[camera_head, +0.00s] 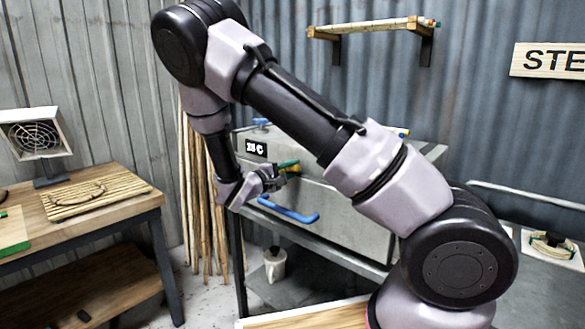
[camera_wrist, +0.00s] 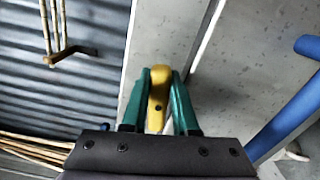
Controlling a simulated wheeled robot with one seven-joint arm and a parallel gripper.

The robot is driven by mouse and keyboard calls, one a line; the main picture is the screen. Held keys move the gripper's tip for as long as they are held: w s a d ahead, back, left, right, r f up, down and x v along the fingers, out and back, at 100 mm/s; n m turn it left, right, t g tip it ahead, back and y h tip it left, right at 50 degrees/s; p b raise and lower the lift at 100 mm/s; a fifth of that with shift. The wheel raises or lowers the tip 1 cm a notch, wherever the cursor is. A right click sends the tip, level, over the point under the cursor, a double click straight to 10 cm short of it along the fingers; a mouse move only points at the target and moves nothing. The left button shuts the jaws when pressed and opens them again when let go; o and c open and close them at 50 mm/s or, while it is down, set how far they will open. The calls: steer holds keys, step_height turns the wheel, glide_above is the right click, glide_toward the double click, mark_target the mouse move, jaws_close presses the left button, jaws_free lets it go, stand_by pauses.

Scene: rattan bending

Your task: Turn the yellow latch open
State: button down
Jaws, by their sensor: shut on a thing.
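The yellow latch (camera_wrist: 157,98) shows in the wrist view between the two green fingers of my gripper (camera_wrist: 159,85). The fingers are shut on it, one on each side. It sits against the grey steam box (camera_head: 335,205). In the head view my gripper (camera_head: 288,167) is at the left part of the box front, and only a little yellow shows there. How far the latch is turned cannot be told. The blue handle (camera_head: 288,210) is below the gripper in the head view and at the right of the wrist view (camera_wrist: 285,110).
A wooden table (camera_head: 110,205) with a bending board (camera_head: 97,192) and a fan (camera_head: 33,136) stands at the left. Rattan poles (camera_head: 196,215) lean behind my forearm. A white jug (camera_head: 274,265) stands under the box. A wall shelf (camera_head: 370,27) hangs above.

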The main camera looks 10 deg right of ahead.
steer(key=shift+f+m, duration=0.25)
steer(key=shift+m, duration=0.75)
steer(key=c, duration=0.7)
jaws_free()
